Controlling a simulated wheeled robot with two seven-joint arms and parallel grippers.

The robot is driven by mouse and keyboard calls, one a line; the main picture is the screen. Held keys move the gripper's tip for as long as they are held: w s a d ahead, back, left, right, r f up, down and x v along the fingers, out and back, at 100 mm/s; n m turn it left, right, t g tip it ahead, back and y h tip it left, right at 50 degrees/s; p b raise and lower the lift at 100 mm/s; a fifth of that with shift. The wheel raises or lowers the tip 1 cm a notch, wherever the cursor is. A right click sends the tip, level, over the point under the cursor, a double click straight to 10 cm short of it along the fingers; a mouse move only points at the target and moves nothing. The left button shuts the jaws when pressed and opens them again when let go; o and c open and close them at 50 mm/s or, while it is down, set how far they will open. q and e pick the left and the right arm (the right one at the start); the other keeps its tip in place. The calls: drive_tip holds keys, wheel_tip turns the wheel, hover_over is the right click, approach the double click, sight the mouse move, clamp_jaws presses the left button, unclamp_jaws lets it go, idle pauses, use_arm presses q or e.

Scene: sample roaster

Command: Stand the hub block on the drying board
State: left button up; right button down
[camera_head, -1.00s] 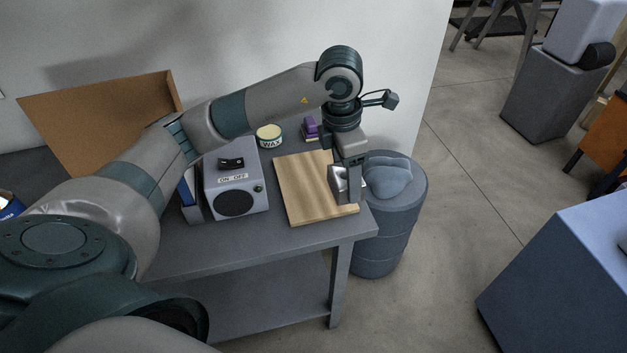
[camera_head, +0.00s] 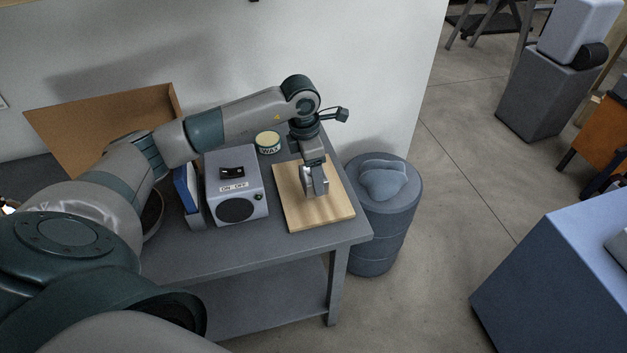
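The drying board (camera_head: 334,212) is a light wooden board lying flat on the grey table, to the right of the ON/OFF box. My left gripper (camera_head: 316,190) reaches in from the left and points down over the middle of the board. It is shut on a small pale grey block (camera_head: 321,184), which I take for the hub block. The fingers hide much of it. The block is low over the board; I cannot tell whether it touches the wood. My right gripper is not in view.
A grey ON/OFF box (camera_head: 237,187), a WAX tin (camera_head: 268,143) and a blue binder (camera_head: 186,189) stand on the table left of the board. A grey barrel (camera_head: 383,225) stands beside the table's right end. The board's front part is bare.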

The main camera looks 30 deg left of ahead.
use_arm(q)
drive_tip(key=shift+f+p, duration=0.3)
wheel_tip(320, 180, down, 3)
drive_tip(key=shift+r+p, duration=0.15)
drive_tip(key=shift+p, duration=0.65)
drive_tip(key=shift+f, duration=0.25)
drive_tip(key=shift+f, duration=0.15)
drive_tip(key=shift+f, duration=0.1)
drive_tip(key=o, duration=1.5)
